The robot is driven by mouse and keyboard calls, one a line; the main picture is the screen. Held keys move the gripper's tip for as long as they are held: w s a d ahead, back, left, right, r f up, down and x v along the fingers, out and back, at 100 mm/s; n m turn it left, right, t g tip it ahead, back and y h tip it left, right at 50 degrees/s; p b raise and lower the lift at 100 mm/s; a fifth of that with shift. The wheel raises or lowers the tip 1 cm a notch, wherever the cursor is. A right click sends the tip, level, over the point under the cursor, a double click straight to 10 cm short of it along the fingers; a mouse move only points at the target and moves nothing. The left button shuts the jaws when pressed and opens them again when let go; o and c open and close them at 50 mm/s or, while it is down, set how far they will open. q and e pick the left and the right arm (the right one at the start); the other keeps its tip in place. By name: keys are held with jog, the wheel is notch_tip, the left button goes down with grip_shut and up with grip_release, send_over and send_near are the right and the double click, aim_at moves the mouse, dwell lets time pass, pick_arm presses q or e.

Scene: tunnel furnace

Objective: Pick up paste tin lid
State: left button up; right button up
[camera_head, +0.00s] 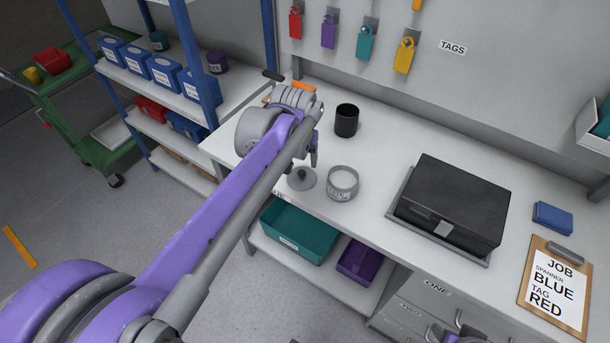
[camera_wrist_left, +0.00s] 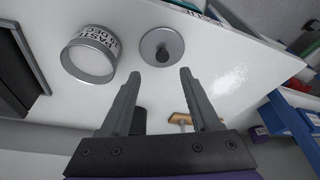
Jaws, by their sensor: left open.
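The paste tin lid (camera_head: 301,180) is a round grey disc with a dark knob. It lies flat on the white workbench, left of the open paste tin (camera_head: 342,184). In the left wrist view the lid (camera_wrist_left: 151,46) lies beyond my fingertips, with its knob up and roughly between the finger lines. The labelled tin (camera_wrist_left: 90,62) stands to its left there. My left gripper (camera_head: 314,160) is open and empty above the bench, close to the lid and apart from it. In the left wrist view the left gripper (camera_wrist_left: 160,74) shows both fingers spread.
A black cup (camera_head: 346,121) stands behind the tin. A black case (camera_head: 452,200) sits on a grey tray to the right. A clipboard (camera_head: 555,287) and a blue box (camera_head: 553,217) lie farther right. A blue-framed shelf (camera_head: 208,70) stands at left.

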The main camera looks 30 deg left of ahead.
aim_at(302, 173)
pick_arm(q)
jog(key=x, duration=0.8)
jog(key=shift+a+r, duration=0.1)
jog(key=shift+a, duration=0.15)
jog(key=shift+s, duration=0.1)
grip_shut()
